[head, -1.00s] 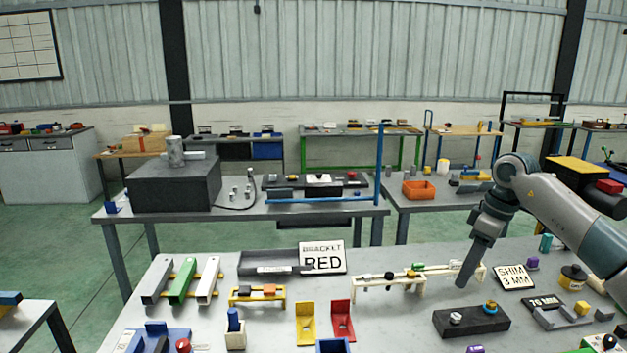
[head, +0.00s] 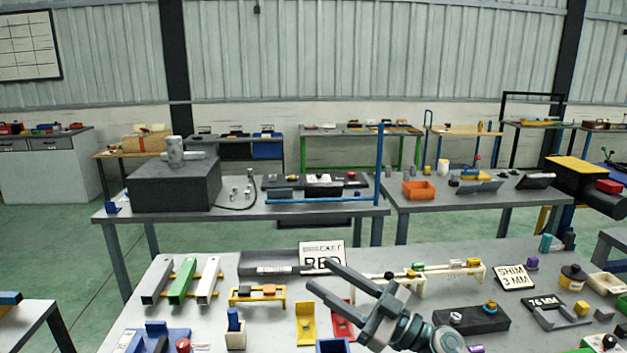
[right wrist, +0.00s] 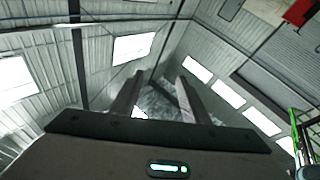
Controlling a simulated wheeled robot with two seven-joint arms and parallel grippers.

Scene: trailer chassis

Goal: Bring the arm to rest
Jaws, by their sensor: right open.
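My right gripper (head: 326,282) is open and empty. In the head view it hangs over the front middle of the near table (head: 225,315), its fingers pointing up and left. It partly covers the red bracket (head: 342,322) and the lower part of the "BRACKET RED" sign (head: 322,254). In the right wrist view its two fingers (right wrist: 158,92) stand apart with only the roof and walls of the hall beyond them. My left gripper is not in view.
On the near table stand a cream rack (head: 470,268), a black block (head: 487,318), a yellow bracket (head: 306,322), a yellow stand (head: 257,297) and coloured channel bars (head: 183,282). The "SHIM 3 MM" sign (head: 513,278) is at right. The air above the table is free.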

